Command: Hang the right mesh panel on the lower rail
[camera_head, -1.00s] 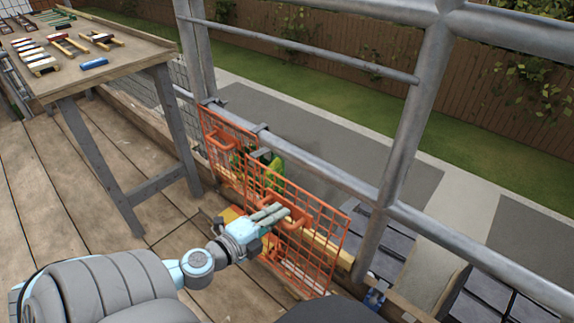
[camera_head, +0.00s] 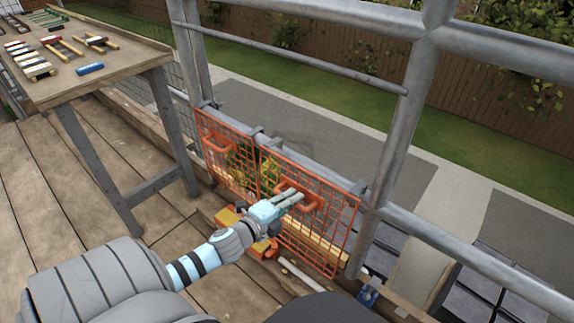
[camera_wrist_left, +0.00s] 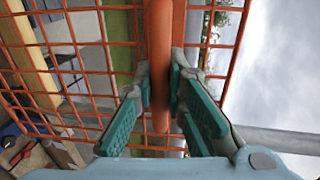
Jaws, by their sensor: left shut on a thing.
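The right orange mesh panel (camera_head: 333,238) stands against the lower rail (camera_head: 470,253), roughly in line with it. Its grey top hooks (camera_head: 358,188) are at the rail; I cannot tell whether they are fully seated. My left gripper (camera_head: 296,199) is shut on the panel's orange handle (camera_head: 311,203). In the left wrist view the handle (camera_wrist_left: 160,50) runs between the green fingers (camera_wrist_left: 160,98), with mesh (camera_wrist_left: 85,60) behind. The left mesh panel (camera_head: 215,140) hangs on the same rail, just left of the right one. My right gripper is out of view.
A wooden workbench (camera_head: 110,75) with tools stands at the left. A steel post (camera_head: 405,135) rises just right of the panel. Yellow and orange items (camera_head: 228,217) lie on the deck below the panels. Plank floor (camera_head: 60,200) at the left is clear.

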